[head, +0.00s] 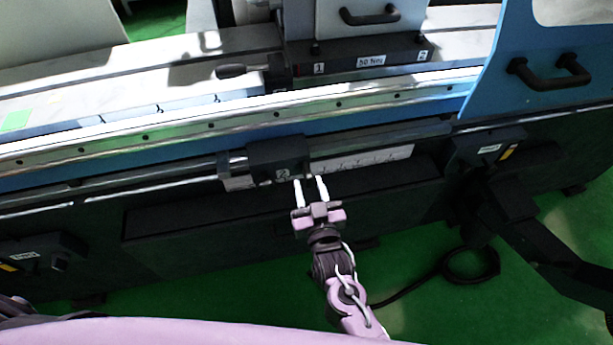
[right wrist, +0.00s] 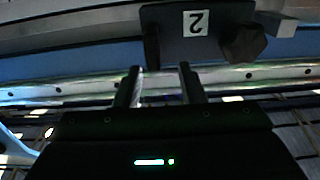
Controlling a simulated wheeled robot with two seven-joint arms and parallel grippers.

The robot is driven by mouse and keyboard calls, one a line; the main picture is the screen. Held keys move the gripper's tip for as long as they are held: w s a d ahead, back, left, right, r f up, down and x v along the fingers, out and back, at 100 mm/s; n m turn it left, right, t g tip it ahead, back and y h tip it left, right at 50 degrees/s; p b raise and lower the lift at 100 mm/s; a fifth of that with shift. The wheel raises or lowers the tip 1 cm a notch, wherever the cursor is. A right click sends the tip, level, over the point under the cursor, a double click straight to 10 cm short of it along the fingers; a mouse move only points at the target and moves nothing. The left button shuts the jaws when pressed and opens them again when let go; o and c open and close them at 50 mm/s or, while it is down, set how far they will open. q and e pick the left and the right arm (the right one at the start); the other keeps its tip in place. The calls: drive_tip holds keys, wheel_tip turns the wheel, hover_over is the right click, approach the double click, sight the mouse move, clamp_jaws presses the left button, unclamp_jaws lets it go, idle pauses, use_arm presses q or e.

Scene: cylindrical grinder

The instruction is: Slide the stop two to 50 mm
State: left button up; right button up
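Stop two is a dark block (head: 272,158) with a white "2" label. It sits on the rail along the machine's front, over the left part of a white scale (head: 362,160). The scale's numbers are too small to read. In the right wrist view stop two (right wrist: 170,30) shows at the top, with a dark knob (right wrist: 243,43) beside its label. My right gripper (head: 310,180) is open and empty, its fingertips just below the block's right end. Its fingers (right wrist: 158,72) also show apart in the right wrist view. My left gripper is not in view.
A blue door (head: 545,65) with a black handle is at right. Control boxes (head: 488,148) flank the front. The rail right of stop two looks clear.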

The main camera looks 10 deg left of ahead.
drive_tip(key=shift+v, duration=1.85)
drive_tip(key=s+d+f+g+h, duration=0.1)
drive_tip(key=s+d+f+g, duration=0.25)
drive_tip(key=f, duration=0.65)
drive_tip(key=s+d+f+g+h, duration=0.1)
drive_tip(key=s+d+f+g, duration=0.2)
drive_tip(key=f, duration=0.6)
drive_tip(key=s+d+f+g+h, duration=0.1)
drive_tip(key=s+d+f, duration=0.3)
drive_tip(key=f, duration=0.6)
drive_tip(key=s+d+f+g+h, duration=0.1)
drive_tip(key=s+d+f+g, duration=0.1)
drive_tip(key=s+d+f, duration=0.3)
drive_tip(key=s+d+f+m+g+h, duration=0.1)
drive_tip(key=s+d+f+g, duration=0.2)
drive_tip(key=s, duration=0.8)
drive_tip(key=s+d+f+g+h, duration=0.1)
drive_tip(key=s+d+f+g, duration=0.2)
drive_tip(key=s+d+f, duration=0.4)
drive_tip(key=shift+s+d+f+m, duration=0.2)
drive_tip(key=shift+s+d+m, duration=0.1)
drive_tip(key=shift+s+d, duration=0.15)
drive_tip(key=shift+g, duration=0.25)
